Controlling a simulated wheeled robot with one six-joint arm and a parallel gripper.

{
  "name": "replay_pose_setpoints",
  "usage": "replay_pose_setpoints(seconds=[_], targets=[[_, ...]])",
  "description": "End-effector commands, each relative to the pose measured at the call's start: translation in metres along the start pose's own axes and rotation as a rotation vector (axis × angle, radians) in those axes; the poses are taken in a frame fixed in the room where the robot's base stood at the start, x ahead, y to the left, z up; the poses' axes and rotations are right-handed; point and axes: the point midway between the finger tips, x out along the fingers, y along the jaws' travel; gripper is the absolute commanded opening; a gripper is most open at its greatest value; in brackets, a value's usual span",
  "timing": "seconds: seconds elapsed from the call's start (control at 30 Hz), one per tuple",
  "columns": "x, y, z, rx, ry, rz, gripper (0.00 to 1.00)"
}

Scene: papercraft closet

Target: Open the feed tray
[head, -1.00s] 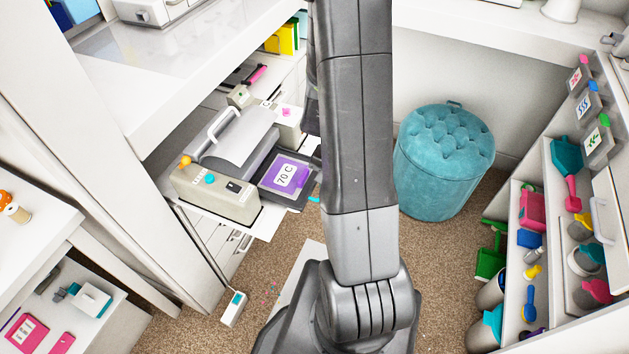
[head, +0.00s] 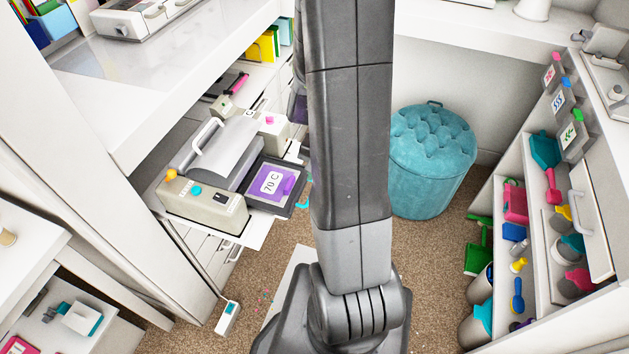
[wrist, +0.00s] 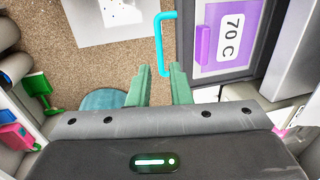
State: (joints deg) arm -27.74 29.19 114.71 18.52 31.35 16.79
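The feed tray (head: 258,201) is a dark grey shelf on the front of the grey and beige machine (head: 208,205), with a purple pad and a "70 C" card on it. In the wrist view the tray (wrist: 184,35) is at the upper right. Its cyan handle (wrist: 157,40) sticks out from its left edge. The handle also shows in the head view (head: 304,205), partly close behind my arm. My gripper (wrist: 161,72) is open, its two green fingers apart. The handle's near end appears between or just beyond the fingertips; contact cannot be told.
A teal pouf (head: 432,165) stands on the carpet to the right. A shelf rack (head: 540,230) with colourful tools stands at the far right. The machine sits on a pulled-out white shelf (head: 255,235) under a white counter (head: 150,90). A white sheet lies on the floor.

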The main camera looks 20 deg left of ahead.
Motion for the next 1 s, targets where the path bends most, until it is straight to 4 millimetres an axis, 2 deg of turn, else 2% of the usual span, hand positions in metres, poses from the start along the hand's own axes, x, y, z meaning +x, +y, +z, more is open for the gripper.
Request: replay_pose_setpoints(seconds=[0.03,0.2,0.4,0.6,1.0], targets=[[-0.012,-0.001,-0.001,-0.001,0.005,-0.003,0.18],[-0.042,-0.001,-0.001,0.0,0.005,-0.002,0.18],[-0.066,-0.001,-0.001,-0.001,0.004,-0.002,0.18],[-0.074,0.0,-0.001,0.0,0.001,0.0,0.18],[-0.072,0.0,0.0,-0.001,-0.001,0.001,0.18]])
